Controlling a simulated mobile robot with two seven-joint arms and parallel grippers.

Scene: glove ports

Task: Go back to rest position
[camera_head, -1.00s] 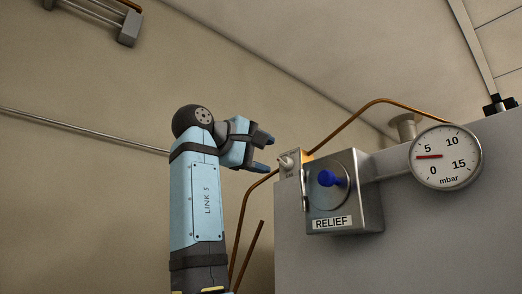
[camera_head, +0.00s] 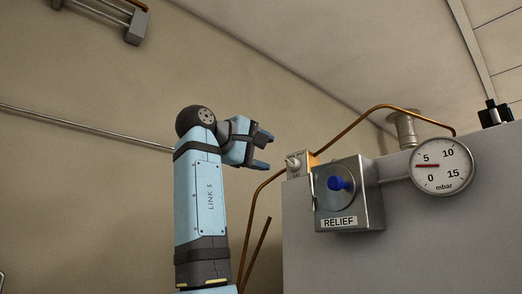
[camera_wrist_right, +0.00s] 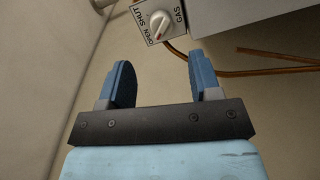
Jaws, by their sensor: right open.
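My right gripper (camera_head: 264,150) is raised on its blue arm, left of the grey cabinet. In the right wrist view the right gripper (camera_wrist_right: 160,85) is open, its two blue fingers apart with nothing between them. A white gas knob (camera_head: 292,162) on a small plate sits at the cabinet's left edge, to the right of and slightly below the fingers. The gas knob (camera_wrist_right: 159,23) also shows ahead of the fingers in the right wrist view, apart from them, on a plate marked OPEN, SHUT and GAS. My left gripper is not in view.
A RELIEF box (camera_head: 348,195) with a blue knob (camera_head: 340,184) is on the cabinet (camera_head: 420,250). Copper pipes (camera_head: 350,125) run near the gripper. A thin rail (camera_head: 85,128) crosses the left wall.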

